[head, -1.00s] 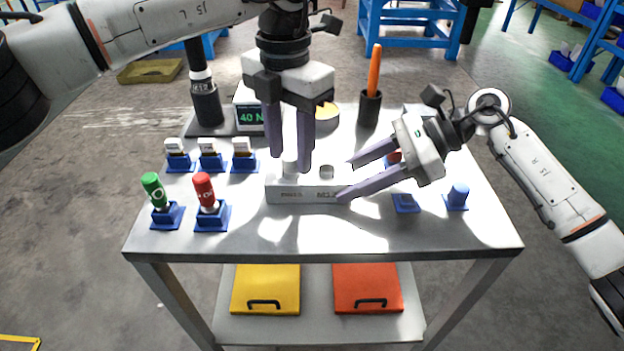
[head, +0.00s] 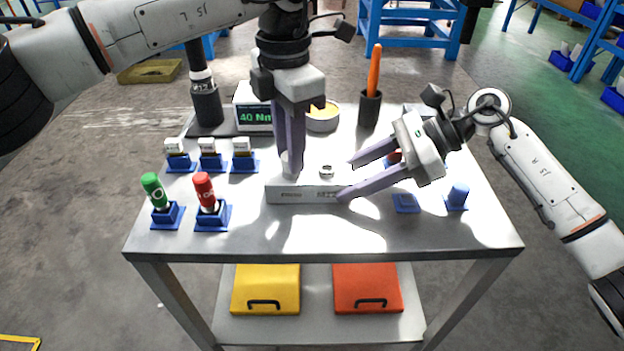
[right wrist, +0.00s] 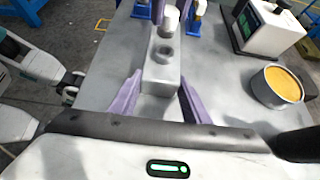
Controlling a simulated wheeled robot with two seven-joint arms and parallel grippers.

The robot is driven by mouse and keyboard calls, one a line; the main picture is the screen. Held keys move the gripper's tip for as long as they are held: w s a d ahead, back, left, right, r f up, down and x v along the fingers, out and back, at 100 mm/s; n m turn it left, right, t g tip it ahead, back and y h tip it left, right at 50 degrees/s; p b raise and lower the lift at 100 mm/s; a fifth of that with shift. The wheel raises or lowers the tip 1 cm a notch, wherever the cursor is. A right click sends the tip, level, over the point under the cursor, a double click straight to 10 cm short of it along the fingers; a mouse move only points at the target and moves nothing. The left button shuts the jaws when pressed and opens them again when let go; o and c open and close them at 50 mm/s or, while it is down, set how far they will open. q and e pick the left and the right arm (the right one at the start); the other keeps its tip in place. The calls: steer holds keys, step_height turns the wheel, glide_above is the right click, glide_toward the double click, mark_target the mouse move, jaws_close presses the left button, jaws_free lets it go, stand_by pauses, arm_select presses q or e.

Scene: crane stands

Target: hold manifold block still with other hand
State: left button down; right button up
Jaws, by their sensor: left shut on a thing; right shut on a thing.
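The manifold block (head: 300,194) is a pale grey bar with printed lettering, lying on the table's middle. My right gripper (head: 346,181) is shut on its right end, one finger on each long side; the right wrist view also shows the block (right wrist: 161,73) between the purple fingers. My left gripper (head: 290,160) points down over the block's left part and is shut on a pale cylindrical fitting (right wrist: 170,19) standing upright there. In the head view its fingers mostly hide this fitting. A round port (head: 327,170) shows on the block's top between the grippers.
Blue holders with a green (head: 154,190) and a red cylinder (head: 204,190) stand at the left, with several white-topped pieces behind. A display (head: 256,117) reads 40 Nm beside a round tin (head: 323,118). Blue stands (head: 457,196) are at the right. The table's front strip is clear.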

arm_select(q)
steer(key=shift+r, duration=0.15)
stand_by(0.3)
steer(key=n, duration=0.3)
steer(key=shift+n, duration=1.1)
steer(key=shift+r+n, duration=0.1)
steer(key=shift+n, duration=2.5)
steer(key=shift+n, duration=0.7)
steer(key=n, duration=0.3)
steer(key=shift+d+n, duration=0.1)
steer(key=shift+n, duration=0.3)
